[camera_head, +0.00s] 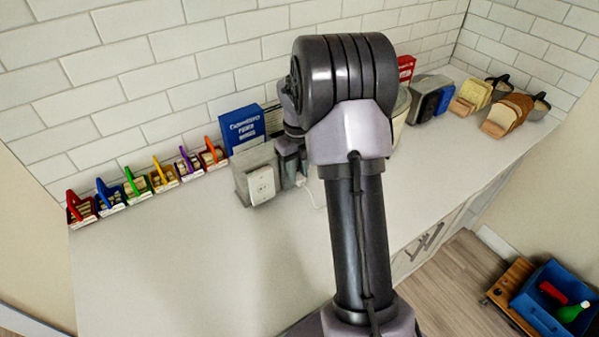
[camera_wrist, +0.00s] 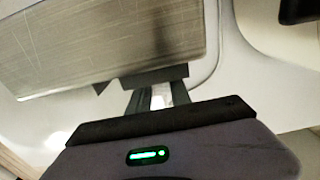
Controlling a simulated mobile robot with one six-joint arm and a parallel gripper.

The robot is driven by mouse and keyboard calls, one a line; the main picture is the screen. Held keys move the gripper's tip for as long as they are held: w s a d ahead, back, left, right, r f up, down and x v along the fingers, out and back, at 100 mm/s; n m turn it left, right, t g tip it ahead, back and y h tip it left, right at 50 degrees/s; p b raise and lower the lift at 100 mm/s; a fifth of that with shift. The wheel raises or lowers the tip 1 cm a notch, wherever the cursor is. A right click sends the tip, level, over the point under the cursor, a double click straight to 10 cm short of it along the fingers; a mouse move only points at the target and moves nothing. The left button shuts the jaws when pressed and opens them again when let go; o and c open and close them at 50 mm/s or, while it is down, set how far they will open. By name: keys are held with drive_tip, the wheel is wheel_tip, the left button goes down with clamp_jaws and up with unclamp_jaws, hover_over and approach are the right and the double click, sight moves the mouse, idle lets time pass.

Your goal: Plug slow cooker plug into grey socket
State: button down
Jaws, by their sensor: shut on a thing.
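The grey socket box (camera_head: 243,181) stands on the counter, with a white outlet plate (camera_head: 262,185) on its front. My gripper (camera_head: 298,180) is just right of the box, partly hidden by my arm. In the wrist view, my gripper (camera_wrist: 160,98) is shut on a small pale thing between its fingers, which I take for the plug (camera_wrist: 161,97). The brushed metal side of the box (camera_wrist: 110,45) is close beyond the fingertips. A white cord (camera_head: 311,196) runs below the gripper. Whether the plug touches the outlet is hidden. A cream appliance, perhaps the slow cooker (camera_head: 402,112), is mostly behind my arm.
Several small bins with coloured handles (camera_head: 138,186) line the wall at left. A blue box (camera_head: 242,127) stands behind the socket box. A dark appliance (camera_head: 428,98) and bread loaves (camera_head: 508,113) are at right. The front counter (camera_head: 200,275) is clear.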

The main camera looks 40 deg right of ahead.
drive_tip(key=shift+w, duration=0.25)
drive_tip(key=c, duration=1.1)
unclamp_jaws()
wheel_tip(320, 180, up, 17)
drive_tip(key=p, duration=0.5)
drive_tip(key=shift+r, duration=0.2)
